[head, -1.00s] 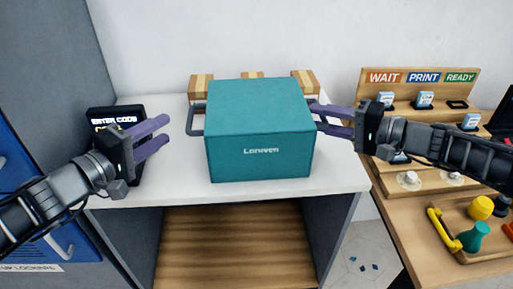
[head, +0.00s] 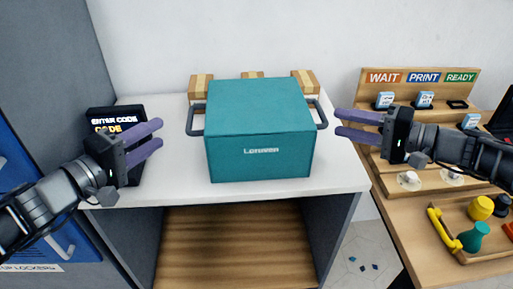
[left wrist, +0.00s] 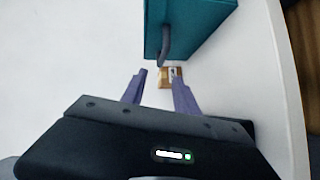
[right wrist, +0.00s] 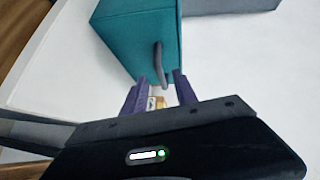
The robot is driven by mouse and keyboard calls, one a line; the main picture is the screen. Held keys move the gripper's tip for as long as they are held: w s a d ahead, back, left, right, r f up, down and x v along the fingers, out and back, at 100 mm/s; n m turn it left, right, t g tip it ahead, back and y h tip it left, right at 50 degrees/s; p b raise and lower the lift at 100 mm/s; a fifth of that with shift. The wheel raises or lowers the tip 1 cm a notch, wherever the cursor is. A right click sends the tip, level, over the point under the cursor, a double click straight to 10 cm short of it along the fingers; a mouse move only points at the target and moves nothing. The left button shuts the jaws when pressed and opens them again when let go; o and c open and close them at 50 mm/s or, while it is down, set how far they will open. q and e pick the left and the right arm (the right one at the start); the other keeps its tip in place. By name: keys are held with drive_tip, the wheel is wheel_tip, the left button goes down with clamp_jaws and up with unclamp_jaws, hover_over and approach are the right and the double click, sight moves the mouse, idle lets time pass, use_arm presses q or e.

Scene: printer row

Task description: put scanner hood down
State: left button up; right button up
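The scanner hood is a teal box (head: 260,130) with a grey handle on each side, resting on the white counter (head: 345,178). Its left handle (head: 194,120) and right handle (head: 321,115) are both free. My left gripper (head: 160,136) is open and empty, apart from the left handle. My right gripper (head: 338,122) is open and empty, just right of the right handle. The left handle shows beyond the fingers in the left wrist view (left wrist: 165,42), and the right handle in the right wrist view (right wrist: 160,65).
Small cardboard boxes (head: 201,86) stand behind the hood. A black code screen (head: 112,120) is at the left. A wooden rack (head: 420,76) labelled WAIT, PRINT and READY stands at the right, with a tray of yellow and teal pieces (head: 474,236). An open shelf (head: 235,245) lies below the counter.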

drive_tip(key=v, duration=0.6)
drive_tip(key=shift+d, duration=0.15)
drive_tip(key=shift+s, duration=0.15)
